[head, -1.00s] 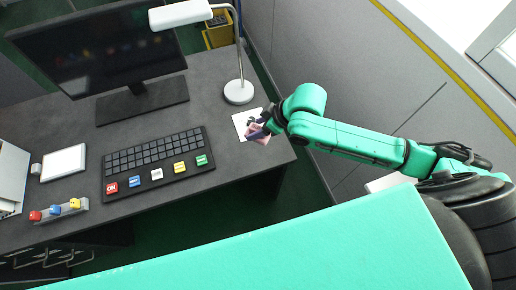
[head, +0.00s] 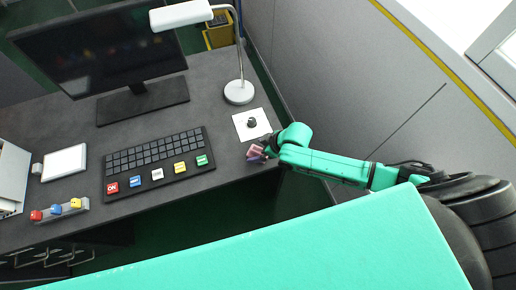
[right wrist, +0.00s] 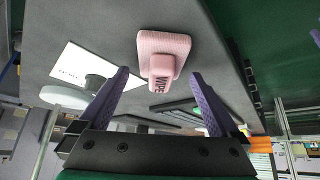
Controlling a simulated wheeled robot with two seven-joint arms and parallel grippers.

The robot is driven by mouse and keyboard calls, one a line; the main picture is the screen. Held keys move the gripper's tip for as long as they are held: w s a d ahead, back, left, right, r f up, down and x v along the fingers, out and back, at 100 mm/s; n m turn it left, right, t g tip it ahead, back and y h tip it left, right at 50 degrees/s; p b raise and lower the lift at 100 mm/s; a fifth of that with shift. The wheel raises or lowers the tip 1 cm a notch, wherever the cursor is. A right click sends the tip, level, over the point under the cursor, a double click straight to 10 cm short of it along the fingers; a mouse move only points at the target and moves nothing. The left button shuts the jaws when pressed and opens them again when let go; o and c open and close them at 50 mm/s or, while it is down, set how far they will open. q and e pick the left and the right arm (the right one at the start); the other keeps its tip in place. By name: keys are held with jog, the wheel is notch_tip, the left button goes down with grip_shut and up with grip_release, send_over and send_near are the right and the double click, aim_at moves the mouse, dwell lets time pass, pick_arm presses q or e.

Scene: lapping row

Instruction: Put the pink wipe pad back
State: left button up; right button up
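The pink wipe pad (right wrist: 172,44) shows in the right wrist view as a block with a narrower grip marked WIPE, over the grey desk surface. In the head view the pad (head: 254,149) is near the desk's right front edge, partly hidden by my gripper. My right gripper (right wrist: 159,73) has its two purple fingers wide apart, one on each side of the grip, with gaps showing. In the head view my right gripper (head: 259,153) is at the pad. My left gripper is not in view.
A white sheet (head: 241,131) with a black knob (head: 252,122) on it lies behind the pad. A lamp base (head: 238,92) stands beyond it. A keyboard panel with coloured buttons (head: 157,160) is to the left. The desk edge is close to the gripper.

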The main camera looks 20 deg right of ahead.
jog(key=v, duration=1.2)
jog(key=shift+d, duration=0.1)
